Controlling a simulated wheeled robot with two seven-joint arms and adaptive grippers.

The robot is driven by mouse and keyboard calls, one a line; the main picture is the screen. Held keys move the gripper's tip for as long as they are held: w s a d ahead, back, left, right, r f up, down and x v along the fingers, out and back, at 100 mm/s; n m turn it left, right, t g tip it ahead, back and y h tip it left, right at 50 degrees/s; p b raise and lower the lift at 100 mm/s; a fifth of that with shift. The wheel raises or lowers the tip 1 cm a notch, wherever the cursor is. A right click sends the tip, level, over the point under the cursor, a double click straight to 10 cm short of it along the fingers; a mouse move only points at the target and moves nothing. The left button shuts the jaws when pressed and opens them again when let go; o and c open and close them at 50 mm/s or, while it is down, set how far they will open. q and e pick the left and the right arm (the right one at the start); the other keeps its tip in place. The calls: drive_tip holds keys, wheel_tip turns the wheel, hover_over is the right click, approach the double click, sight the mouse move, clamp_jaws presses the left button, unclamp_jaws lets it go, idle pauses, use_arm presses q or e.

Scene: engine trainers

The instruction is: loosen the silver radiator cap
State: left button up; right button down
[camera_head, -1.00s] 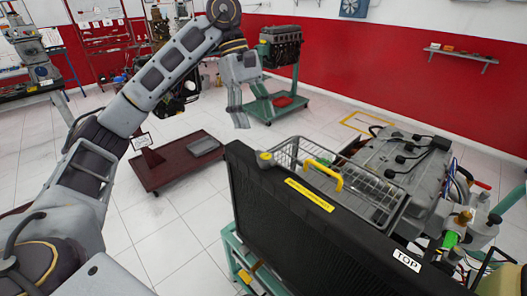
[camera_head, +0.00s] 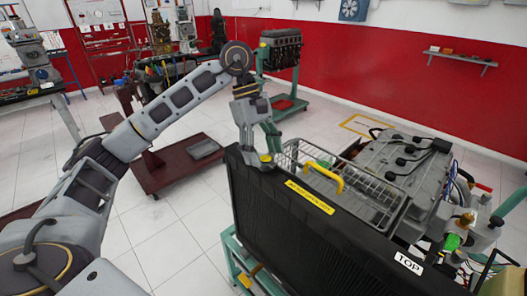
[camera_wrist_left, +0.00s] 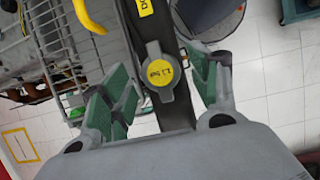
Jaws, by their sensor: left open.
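The silver radiator cap (camera_head: 266,158) sits on the top corner of the black radiator (camera_head: 310,235). In the left wrist view the cap (camera_wrist_left: 159,79) is grey with two side lugs and a round yellow label. My left gripper (camera_head: 258,151) points down over that corner. In the wrist view its green-padded fingers (camera_wrist_left: 160,90) are open, one on each side of the cap, with gaps between. I cannot tell the exact height of the fingertips against the cap. My right gripper is not in view.
A wire basket (camera_head: 375,198) with a yellow handle (camera_head: 329,176) stands right behind the radiator, close to the cap. The engine (camera_head: 407,160) is to the right. A dark red wheeled stand (camera_head: 160,172) is on the floor at left. Open floor lies left of the radiator.

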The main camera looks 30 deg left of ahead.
use_arm(q)
drive_tip(key=shift+d+f, duration=0.1)
drive_tip(key=shift+f, duration=0.15)
drive_tip(key=shift+c, duration=0.2)
drive_tip(key=c, duration=1)
drive_tip(key=shift+o, duration=0.2)
